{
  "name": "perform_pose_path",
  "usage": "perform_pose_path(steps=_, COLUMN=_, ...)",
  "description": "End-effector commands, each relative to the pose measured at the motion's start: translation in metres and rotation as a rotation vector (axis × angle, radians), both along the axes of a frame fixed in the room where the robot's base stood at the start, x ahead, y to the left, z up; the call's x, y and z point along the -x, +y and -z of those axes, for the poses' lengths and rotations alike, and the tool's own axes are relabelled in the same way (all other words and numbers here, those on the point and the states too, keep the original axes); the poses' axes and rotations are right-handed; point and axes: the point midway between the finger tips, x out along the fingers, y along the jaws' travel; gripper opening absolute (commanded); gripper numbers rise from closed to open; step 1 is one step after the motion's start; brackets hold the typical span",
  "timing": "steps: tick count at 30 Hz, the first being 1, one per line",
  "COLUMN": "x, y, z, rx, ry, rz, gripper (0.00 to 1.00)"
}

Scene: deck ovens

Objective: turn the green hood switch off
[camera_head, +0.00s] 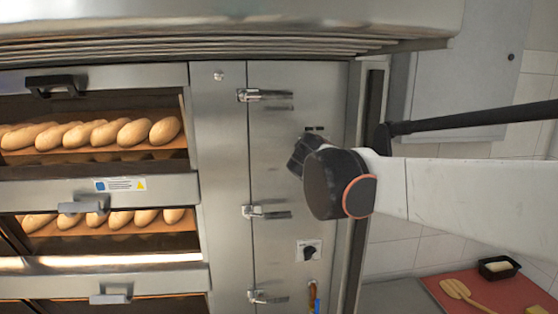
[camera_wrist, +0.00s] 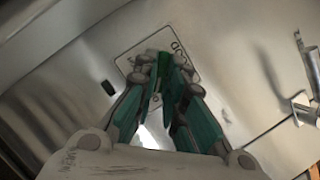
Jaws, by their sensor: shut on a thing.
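My gripper (camera_head: 297,156) is up against the steel control panel (camera_head: 290,75) right of the ovens in the head view. In the wrist view my gripper (camera_wrist: 168,82) has its fingertips closed together over a pale labelled plate (camera_wrist: 184,52) with partly readable dark lettering. The fingers are shut on the green hood switch, which is mostly hidden between them. Its exact angle cannot be made out. In the head view my gripper covers the switch, and only small dark marks (camera_head: 315,128) show just above it.
Latch handles (camera_head: 265,95) stick out along the panel's left side. A black knob on a white plate (camera_head: 308,250) sits below my gripper. Oven decks with loaves (camera_head: 90,133) are at left. A steel hood (camera_head: 230,20) overhangs the top. A red board (camera_head: 490,290) lies at lower right.

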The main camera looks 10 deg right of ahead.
Motion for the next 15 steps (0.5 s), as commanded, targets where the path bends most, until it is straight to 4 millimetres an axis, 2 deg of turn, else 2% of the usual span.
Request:
perform_pose_path(steps=10, x=0.0011, y=-0.0001, z=0.0014, rx=0.003, ry=0.002, rz=0.001, gripper=0.00)
perform_pose_path(steps=11, x=0.0011, y=-0.0001, z=0.0014, rx=0.003, ry=0.002, rz=0.001, gripper=0.15)
perform_pose_path(steps=13, x=0.0011, y=-0.0001, z=0.0013, rx=0.003, ry=0.002, rz=0.001, gripper=0.31)
perform_pose_path(steps=15, x=0.0009, y=0.0000, z=0.0011, rx=0.003, ry=0.002, rz=0.000, gripper=0.31)
